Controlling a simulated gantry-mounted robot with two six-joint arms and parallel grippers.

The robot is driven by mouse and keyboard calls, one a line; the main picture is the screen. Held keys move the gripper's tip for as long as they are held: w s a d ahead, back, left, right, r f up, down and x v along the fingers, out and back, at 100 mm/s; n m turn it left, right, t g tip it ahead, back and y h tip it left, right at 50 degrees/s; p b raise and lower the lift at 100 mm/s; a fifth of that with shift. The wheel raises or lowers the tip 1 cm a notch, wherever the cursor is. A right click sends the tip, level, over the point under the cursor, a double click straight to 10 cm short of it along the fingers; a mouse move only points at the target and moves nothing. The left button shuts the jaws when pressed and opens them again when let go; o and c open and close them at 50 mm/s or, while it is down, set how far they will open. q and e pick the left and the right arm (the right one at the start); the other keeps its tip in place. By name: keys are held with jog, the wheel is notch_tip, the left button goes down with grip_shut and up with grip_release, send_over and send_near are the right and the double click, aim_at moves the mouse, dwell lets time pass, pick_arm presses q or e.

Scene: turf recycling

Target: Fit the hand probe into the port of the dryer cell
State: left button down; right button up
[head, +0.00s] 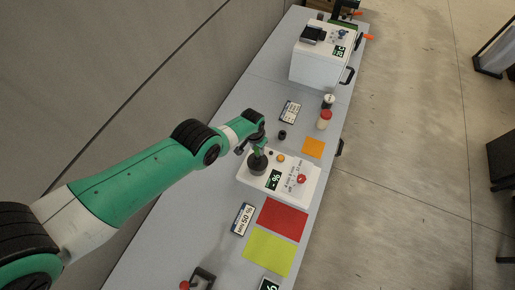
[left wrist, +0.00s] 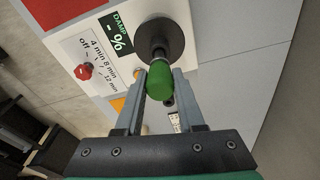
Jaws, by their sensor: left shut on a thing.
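The dryer cell (head: 250,180) is a white box on the bench, with a damp display reading "- %" and a red dial. It also shows in the left wrist view (left wrist: 197,12). My left gripper (left wrist: 160,78) is shut on the green grip of the hand probe (left wrist: 160,84), over the cell's left end. In the left wrist view the probe's dark shaft runs to a round black disc (left wrist: 174,32) on the cell's top. The port opening is hidden behind the probe and disc, so I cannot tell how deep the tip sits. My right gripper is not in view.
Red (head: 282,219) and yellow-green (head: 269,253) mats lie in front of the cell; an orange mat (head: 313,147) lies behind it. Small jars (head: 325,118) and a white oven-like box (head: 318,65) stand farther back. A black item (head: 203,277) sits at the near end.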

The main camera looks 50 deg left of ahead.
pick_arm(q)
jog(key=shift+f+b, duration=1.35)
jog(key=shift+f, duration=0.05)
jog(key=shift+c, duration=2.2)
grip_release()
